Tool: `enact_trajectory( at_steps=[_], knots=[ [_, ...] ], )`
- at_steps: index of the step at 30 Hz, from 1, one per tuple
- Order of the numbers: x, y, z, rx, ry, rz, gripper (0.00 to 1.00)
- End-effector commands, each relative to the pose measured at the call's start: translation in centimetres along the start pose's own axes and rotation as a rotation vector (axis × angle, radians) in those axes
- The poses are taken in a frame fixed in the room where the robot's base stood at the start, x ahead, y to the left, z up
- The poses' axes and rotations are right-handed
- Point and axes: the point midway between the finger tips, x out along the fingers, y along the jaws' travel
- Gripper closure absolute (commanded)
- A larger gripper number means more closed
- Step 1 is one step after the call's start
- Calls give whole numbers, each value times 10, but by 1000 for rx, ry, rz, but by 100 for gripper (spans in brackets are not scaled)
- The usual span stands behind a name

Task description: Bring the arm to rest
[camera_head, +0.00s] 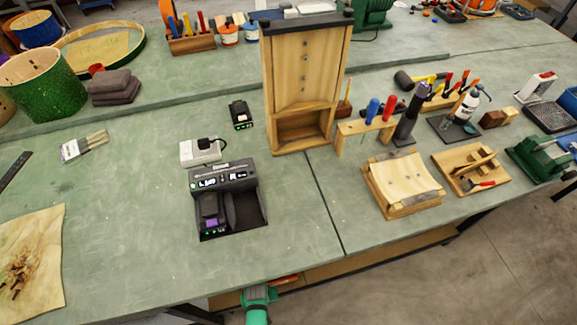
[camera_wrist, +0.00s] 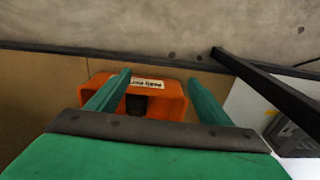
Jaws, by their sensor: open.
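My gripper (camera_wrist: 158,78) is open in the wrist view, its two green fingers spread apart with nothing visibly held between them. An orange case-like thing (camera_wrist: 172,92) with a pale label shows beyond and between the fingers; I cannot tell whether they touch it. In the head view a green and grey part of my arm shows at the bottom edge, in front of the bench (camera_head: 150,270); the fingers cannot be made out there. A bit of orange (camera_head: 288,279) shows beside it, below the bench's front edge.
A black charger (camera_head: 225,180) holds a battery pack (camera_head: 210,212) in its left bay; its right bay is empty. Another battery (camera_head: 240,115) lies behind. A tall wooden cabinet (camera_head: 305,70) stands at the back middle. A dark bar (camera_wrist: 265,95) crosses the wrist view's right side.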

Motion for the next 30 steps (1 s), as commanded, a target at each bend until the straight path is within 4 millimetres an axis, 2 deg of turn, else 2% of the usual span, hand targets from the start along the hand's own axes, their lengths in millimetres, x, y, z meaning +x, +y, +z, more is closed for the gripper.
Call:
enact_trajectory(
  at_steps=[11,14,17,23,26,30],
  knots=[
    [-27,-26,7,68,189,-17,27],
    [-43,-32,12,97,265,-18,27],
    [-67,-34,20,133,363,-13,27],
    [-140,-22,42,204,590,21,27],
    [-184,-7,55,230,701,49,27],
    [-256,17,71,252,859,93,27]
  ],
)
